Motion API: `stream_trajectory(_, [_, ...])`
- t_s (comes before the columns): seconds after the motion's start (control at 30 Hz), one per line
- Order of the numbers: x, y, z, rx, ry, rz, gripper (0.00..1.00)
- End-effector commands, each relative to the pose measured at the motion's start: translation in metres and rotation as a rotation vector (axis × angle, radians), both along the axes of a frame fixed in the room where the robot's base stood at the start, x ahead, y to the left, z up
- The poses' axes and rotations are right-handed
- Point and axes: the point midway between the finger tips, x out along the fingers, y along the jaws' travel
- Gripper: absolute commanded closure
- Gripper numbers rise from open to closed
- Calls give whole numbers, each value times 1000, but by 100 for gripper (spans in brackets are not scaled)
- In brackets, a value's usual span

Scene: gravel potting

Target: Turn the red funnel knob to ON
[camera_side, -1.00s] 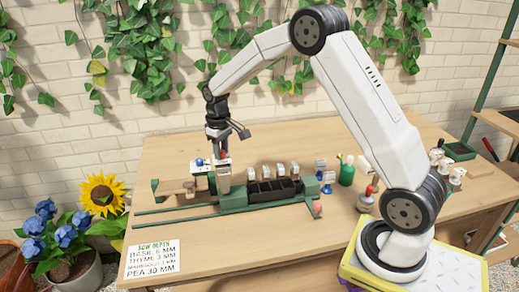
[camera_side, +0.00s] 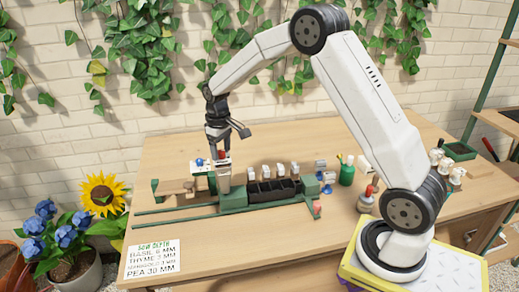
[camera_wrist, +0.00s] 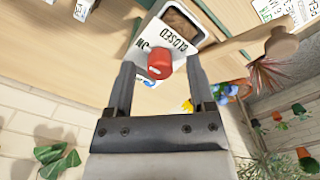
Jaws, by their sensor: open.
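The red funnel knob (camera_wrist: 159,66) sits on a white plate (camera_wrist: 174,48) marked CLOSED and ON in the wrist view. I cannot tell for sure which word the knob points to. My gripper (camera_wrist: 160,75) is open, with one finger on each side of the knob in the picture and visible gaps between. In the side view, my gripper (camera_side: 217,143) is just above the small red knob (camera_side: 222,154) at the top of the grey-white funnel unit (camera_side: 224,178). The fingertips are small and dark there.
A green rail frame (camera_side: 175,210) with a black tray (camera_side: 275,190) lies on the wooden table (camera_side: 330,240). Small white-topped items stand behind the tray. A green bottle (camera_side: 347,172) stands to the right. A sow depth card (camera_side: 152,257) lies at the front left.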

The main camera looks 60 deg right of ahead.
Motion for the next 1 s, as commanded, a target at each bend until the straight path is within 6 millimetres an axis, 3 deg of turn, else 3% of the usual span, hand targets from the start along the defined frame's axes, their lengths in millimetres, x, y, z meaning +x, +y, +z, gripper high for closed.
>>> stream_trajectory(0.63, [1,0,69,-1,-5,0,30])
stream_trajectory(1.0, [0,0,77,-1,-3,0,30])
